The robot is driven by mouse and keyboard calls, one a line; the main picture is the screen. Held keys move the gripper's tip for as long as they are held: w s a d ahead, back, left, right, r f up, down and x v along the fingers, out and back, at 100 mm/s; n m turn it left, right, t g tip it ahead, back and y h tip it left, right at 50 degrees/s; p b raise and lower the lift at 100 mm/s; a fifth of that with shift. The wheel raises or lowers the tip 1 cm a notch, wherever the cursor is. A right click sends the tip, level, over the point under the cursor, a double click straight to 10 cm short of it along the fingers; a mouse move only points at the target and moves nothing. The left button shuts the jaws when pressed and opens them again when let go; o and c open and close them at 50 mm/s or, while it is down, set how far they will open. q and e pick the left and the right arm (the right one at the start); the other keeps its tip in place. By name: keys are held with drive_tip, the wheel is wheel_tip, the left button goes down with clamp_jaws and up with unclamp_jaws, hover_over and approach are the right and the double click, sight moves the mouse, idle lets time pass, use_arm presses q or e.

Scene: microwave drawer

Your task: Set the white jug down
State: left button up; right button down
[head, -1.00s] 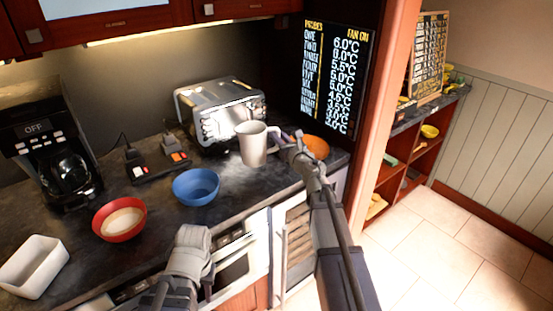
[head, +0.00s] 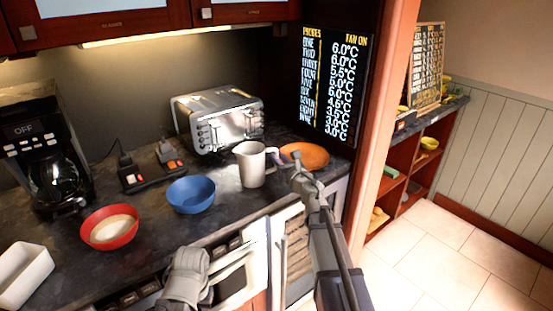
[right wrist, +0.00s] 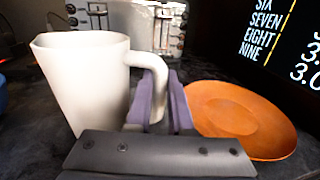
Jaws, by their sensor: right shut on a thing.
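The white jug (head: 251,165) is upright at the counter, in front of the toaster and right of the blue bowl. Its base appears to be at the dark counter top, but I cannot tell for sure whether it touches. My right gripper (head: 285,158) is shut on the jug's handle, at the jug's right side. In the right wrist view the jug (right wrist: 85,80) stands at left, with the purple fingers (right wrist: 162,108) on either side of its handle. My left gripper (head: 188,275) is low in the head view, away from the jug; its fingertips are not clear.
An orange plate (head: 305,155) lies just right of the jug. The silver toaster (head: 222,122) is behind it. A blue bowl (head: 191,195), a red bowl (head: 110,228), a white dish (head: 22,275) and a coffee maker (head: 45,155) stand to the left. Counter (head: 220,215) is clear in front.

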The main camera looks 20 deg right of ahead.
drive_tip(key=shift+f, duration=0.1)
drive_tip(key=c, duration=1.3)
unclamp_jaws()
drive_tip(key=shift+f, duration=0.1)
drive_tip(key=o, duration=0.5)
drive_tip(key=shift+r, duration=0.35)
drive_tip(key=s, duration=0.4)
drive_tip(key=s+d, duration=0.1)
drive_tip(key=s, duration=0.3)
drive_tip(key=s+d, duration=0.1)
drive_tip(key=s, duration=0.3)
drive_tip(key=shift+f, duration=0.15)
drive_tip(key=shift+w, duration=0.1)
